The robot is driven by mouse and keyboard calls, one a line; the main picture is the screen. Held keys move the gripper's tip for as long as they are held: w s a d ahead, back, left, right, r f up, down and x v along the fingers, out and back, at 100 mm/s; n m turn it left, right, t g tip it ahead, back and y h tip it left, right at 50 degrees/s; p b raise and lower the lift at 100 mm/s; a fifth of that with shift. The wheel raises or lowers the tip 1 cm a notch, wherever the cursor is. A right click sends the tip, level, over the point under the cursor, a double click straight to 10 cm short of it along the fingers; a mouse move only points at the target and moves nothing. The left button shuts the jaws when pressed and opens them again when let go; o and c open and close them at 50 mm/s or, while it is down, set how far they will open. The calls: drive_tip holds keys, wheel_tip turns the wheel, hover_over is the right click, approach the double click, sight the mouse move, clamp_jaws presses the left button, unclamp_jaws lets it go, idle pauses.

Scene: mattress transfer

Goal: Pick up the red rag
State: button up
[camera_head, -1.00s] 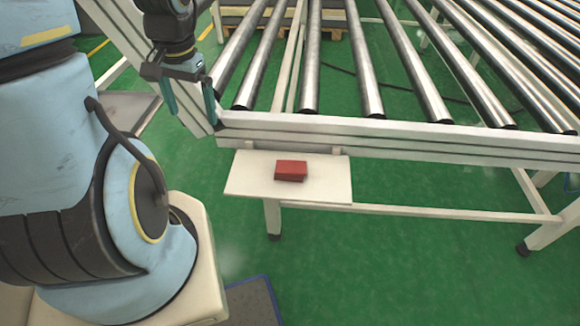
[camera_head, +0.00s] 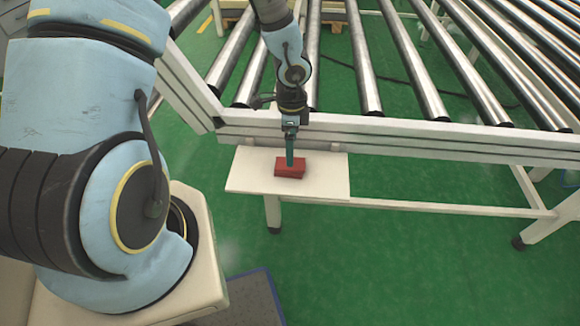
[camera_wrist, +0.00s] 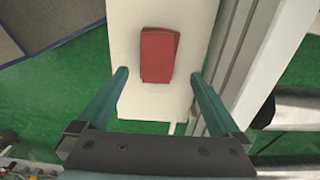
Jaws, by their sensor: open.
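The red rag (camera_head: 290,171) is a small folded block lying on a white shelf (camera_head: 325,180) fixed to the front of the roller conveyor. My gripper (camera_head: 289,160) points down just above and behind the rag in the head view, overlapping its far edge there. In the wrist view the rag (camera_wrist: 158,55) lies ahead of the open fingers of my gripper (camera_wrist: 162,88), roughly centred between their lines. The fingers are apart and empty, and the rag rests on the white shelf (camera_wrist: 123,25).
The conveyor's white front rail (camera_head: 420,137) runs right behind the shelf, close to my gripper. Metal rollers (camera_head: 370,75) stretch away behind it. The green floor (camera_head: 400,260) in front is open, with a dark mat (camera_head: 245,300) near my base.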

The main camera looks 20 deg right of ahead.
drive_tip(key=shift+s+a+f, duration=0.1)
drive_tip(key=shift+a+f, duration=0.05)
drive_tip(key=shift+f, duration=1.25)
drive_tip(key=shift+a+f, duration=0.1)
drive_tip(key=shift+f, duration=1.25)
drive_tip(key=shift+c, duration=0.2)
drive_tip(key=c, duration=1.4)
wheel_tip(320, 180, up, 10)
drive_tip(key=p, duration=0.1)
